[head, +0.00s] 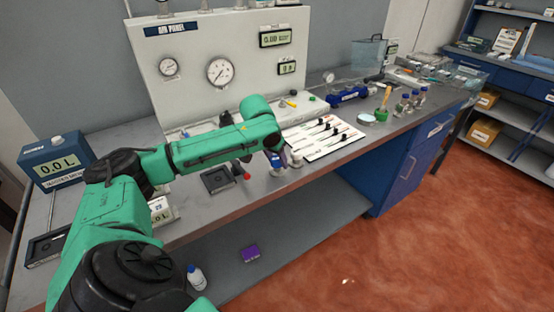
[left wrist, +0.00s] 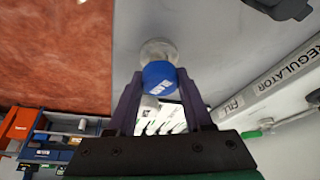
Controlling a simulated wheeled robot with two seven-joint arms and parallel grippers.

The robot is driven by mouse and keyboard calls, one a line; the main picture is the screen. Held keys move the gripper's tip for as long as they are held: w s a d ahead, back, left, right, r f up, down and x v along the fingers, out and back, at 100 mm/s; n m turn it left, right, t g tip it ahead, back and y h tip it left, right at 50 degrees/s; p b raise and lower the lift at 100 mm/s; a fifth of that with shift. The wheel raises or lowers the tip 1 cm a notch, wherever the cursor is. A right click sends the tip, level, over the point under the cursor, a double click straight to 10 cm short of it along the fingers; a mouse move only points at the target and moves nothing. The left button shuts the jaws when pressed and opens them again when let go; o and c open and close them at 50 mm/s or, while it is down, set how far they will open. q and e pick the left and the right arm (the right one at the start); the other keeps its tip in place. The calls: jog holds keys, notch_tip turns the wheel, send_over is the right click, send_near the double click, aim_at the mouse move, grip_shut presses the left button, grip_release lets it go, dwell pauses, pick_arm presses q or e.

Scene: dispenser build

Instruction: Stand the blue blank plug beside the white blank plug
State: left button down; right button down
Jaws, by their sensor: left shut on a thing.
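My left gripper (head: 274,153) is at the front part of the bench, and its jaws are shut on the blue blank plug (head: 278,160). In the left wrist view the blue plug (left wrist: 160,78) sits between the two dark fingers (left wrist: 160,92), with a pale round part beyond its blue cap. The white blank plug (head: 296,159) stands on the bench just right of the blue one, with a small gap at most. A pale shape between the fingers in the left wrist view looks like it. I cannot tell whether the blue plug touches the bench. My right gripper is out of view.
A white mat (head: 322,138) with several syringe-like tools lies to the right. A dark square tray (head: 217,180) and a red-tipped item lie to the left. The air panel (head: 222,62) stands behind. Several small bottles stand farther right. The bench's front edge is close.

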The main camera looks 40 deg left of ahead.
pick_arm(q)
jog(key=shift+c, duration=1.5)
grip_release()
jog(key=v, duration=1.2)
jog(key=shift+b, duration=0.4)
jog(key=shift+d+r, duration=0.1)
